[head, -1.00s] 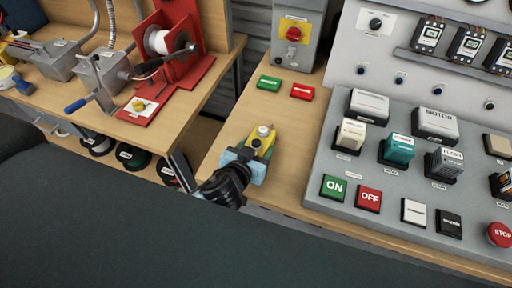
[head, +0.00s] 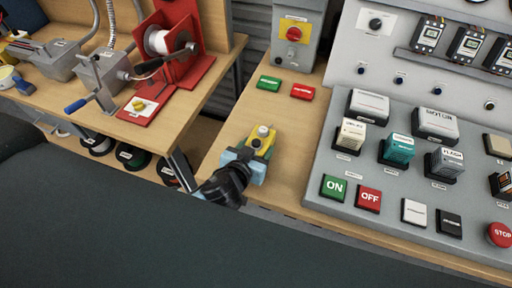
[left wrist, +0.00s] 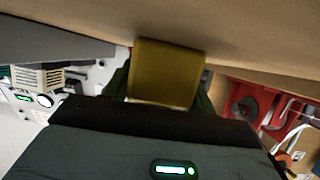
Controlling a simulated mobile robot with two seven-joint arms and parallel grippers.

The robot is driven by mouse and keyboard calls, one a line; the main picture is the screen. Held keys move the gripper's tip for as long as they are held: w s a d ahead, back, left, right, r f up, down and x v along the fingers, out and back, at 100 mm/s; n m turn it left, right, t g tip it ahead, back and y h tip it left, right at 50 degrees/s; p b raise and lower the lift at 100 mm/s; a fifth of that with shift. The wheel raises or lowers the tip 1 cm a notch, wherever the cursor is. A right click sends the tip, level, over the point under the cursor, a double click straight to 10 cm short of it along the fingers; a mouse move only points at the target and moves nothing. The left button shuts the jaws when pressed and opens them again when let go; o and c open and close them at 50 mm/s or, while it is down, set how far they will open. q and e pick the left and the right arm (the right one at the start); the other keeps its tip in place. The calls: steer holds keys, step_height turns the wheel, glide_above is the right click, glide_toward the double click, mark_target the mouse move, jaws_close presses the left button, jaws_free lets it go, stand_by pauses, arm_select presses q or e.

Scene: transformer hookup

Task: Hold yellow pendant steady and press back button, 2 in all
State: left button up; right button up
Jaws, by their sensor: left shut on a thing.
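The yellow pendant (head: 268,139) lies on the wooden bench top near its front edge, with a pale button and a dark button on its upper side. My left gripper (head: 246,163) is shut on the near end of the pendant, its light blue fingers on either side. In the left wrist view the yellow pendant (left wrist: 167,72) fills the space between the dark fingers, and its buttons are hidden there. My right gripper is not in view.
A grey panel (head: 319,192) with ON, OFF and STOP buttons and several plug-in blocks stands at right. Green (head: 269,83) and red (head: 303,92) labelled pieces lie behind the pendant. A red winding stand (head: 190,70) is on the left bench. Bare wood surrounds the pendant.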

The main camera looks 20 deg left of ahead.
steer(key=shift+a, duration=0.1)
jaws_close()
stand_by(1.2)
